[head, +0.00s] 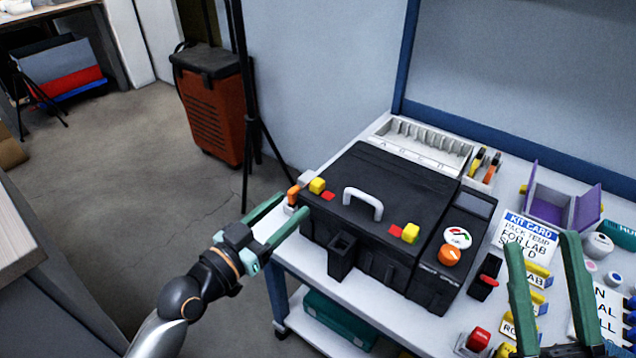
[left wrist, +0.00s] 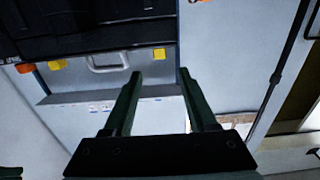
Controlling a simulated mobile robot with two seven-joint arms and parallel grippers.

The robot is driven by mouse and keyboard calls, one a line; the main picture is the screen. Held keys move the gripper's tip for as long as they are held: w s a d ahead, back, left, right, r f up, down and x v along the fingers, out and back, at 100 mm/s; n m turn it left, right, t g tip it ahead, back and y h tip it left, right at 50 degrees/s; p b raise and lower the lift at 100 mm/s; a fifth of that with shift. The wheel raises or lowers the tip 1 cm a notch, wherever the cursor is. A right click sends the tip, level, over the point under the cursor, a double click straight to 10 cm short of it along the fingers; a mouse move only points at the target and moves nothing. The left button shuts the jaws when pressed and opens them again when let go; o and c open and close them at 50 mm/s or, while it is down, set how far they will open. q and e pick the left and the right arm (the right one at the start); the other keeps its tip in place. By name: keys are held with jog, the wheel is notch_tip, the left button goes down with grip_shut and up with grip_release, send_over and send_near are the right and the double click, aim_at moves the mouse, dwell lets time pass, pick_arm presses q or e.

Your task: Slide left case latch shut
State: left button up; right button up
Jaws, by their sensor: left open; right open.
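The black case (head: 385,190) sits closed on the white bench, with a pale handle (head: 362,203) on its lid. The left latch is a yellow block (head: 317,186) at the lid's left edge, beside a red mark (head: 328,196). A second yellow latch (head: 410,233) is nearer the right side, beside another red mark. My left gripper (head: 291,206) is open and empty at the case's left side, close to the left latch; I cannot tell whether it touches the case. In the left wrist view its spread fingers (left wrist: 159,76) have nothing between them. My right gripper (head: 543,238) is open over the bench's right side.
A black device with an orange knob (head: 449,255) stands right of the case. A white slotted rack (head: 425,148) is behind it. A kit card (head: 527,236), a purple bin (head: 562,199) and small labelled items crowd the right side. Open floor lies left of the bench.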

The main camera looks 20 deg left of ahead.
aim_at(313, 186)
pick_arm(q)
jog(key=b+x, duration=0.1)
jog(key=x, duration=0.8)
jog(key=shift+w+d+b, duration=0.1)
jog(key=shift+w+b, duration=0.2)
jog(key=shift+f, duration=0.1)
grip_shut()
dwell(1.0)
